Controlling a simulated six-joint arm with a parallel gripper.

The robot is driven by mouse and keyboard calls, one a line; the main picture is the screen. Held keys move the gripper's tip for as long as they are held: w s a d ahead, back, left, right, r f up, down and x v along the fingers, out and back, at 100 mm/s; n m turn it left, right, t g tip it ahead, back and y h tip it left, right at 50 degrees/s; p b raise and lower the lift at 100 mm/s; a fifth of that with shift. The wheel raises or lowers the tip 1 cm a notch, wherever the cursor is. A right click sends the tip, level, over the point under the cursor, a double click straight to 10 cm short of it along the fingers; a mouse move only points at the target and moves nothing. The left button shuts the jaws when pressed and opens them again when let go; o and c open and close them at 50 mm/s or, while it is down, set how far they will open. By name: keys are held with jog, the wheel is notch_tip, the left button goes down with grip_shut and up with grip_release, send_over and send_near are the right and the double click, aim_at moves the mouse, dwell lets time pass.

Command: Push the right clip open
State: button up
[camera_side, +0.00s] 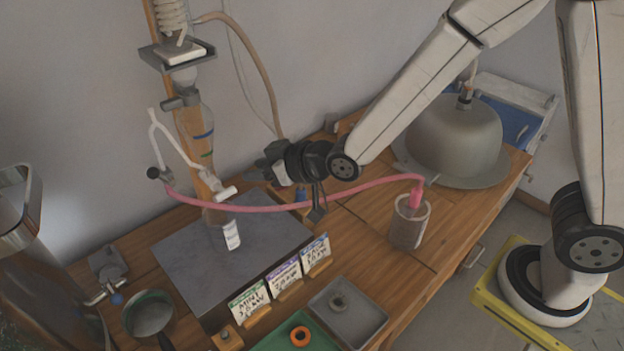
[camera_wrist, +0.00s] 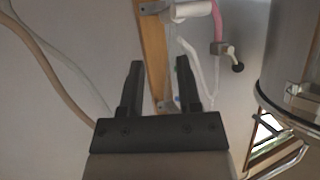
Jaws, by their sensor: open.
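My gripper (camera_side: 267,168) is open and empty, in the air to the right of the wooden post. In the wrist view my gripper (camera_wrist: 160,64) has its two black fingers apart, with the post and glassware beyond them. A steel vessel (camera_wrist: 302,48) stands at the right edge of the wrist view, with a small metal latch (camera_wrist: 291,92) on its side. The vessel (camera_side: 22,235) is at the far left in the side view, cut by the frame. I cannot tell whether this latch is the right clip. My gripper is well apart from the vessel.
A pink hose (camera_side: 345,191) runs below my gripper to a metal cup (camera_side: 409,222). Glassware (camera_side: 201,137) stands along the post. Label cards (camera_side: 284,275), a grey tray (camera_side: 350,310) and a pan (camera_side: 148,314) are at the front. A grey dome (camera_side: 452,135) stands at the back right.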

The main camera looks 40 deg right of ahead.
aim_at(159, 173)
jog(key=a+r+n+t+y, duration=0.2)
jog(key=a+r+t+y, duration=0.1)
jog(key=a, duration=0.8)
jog(key=shift+a+r+y, duration=0.25)
jog(key=shift+r+y, duration=0.3)
jog(key=shift+y, duration=0.55)
jog(key=shift+w, duration=0.25)
jog(key=shift+x, duration=3.75)
